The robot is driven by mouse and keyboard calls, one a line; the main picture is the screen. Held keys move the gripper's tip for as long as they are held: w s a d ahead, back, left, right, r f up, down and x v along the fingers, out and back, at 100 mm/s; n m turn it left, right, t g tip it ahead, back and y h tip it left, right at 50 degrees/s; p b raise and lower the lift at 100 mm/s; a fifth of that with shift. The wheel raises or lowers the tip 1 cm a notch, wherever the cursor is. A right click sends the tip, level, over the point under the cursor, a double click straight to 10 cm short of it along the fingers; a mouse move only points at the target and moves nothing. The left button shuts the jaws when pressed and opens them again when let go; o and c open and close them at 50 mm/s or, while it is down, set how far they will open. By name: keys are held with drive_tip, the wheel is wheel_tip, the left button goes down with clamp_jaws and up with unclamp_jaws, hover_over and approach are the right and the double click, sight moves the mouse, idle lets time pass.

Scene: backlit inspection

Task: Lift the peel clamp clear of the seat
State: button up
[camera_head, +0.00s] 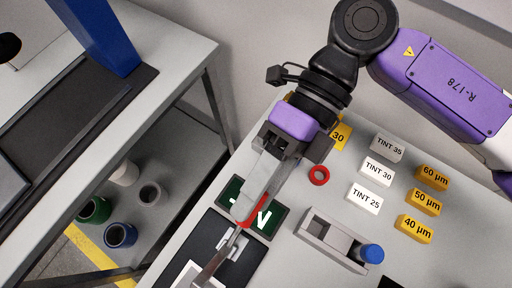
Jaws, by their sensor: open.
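The peel clamp appears to be the slim metal tool (213,264) with a red part (257,214) at its upper end, running down toward the bottom edge. It lies over a small pale block (235,246) on a dark mat, which may be its seat; contact there is unclear. My gripper (246,212) is above the red end, pointing down, its grey fingers overlapping that end in the picture. It is open. The fingers hide part of the red end, and I cannot tell whether they touch it.
Right of my gripper are a red ring (319,175), a grey holder (327,240) with a blue-capped item (370,252), white tint blocks (365,197) and yellow blocks (414,228). A green plate (232,191) lies beneath the fingers. A second bench (187,62) stands left.

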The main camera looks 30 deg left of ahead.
drive_tip(key=v, duration=0.7)
drive_tip(key=shift+w+r, duration=0.1)
idle(0.4)
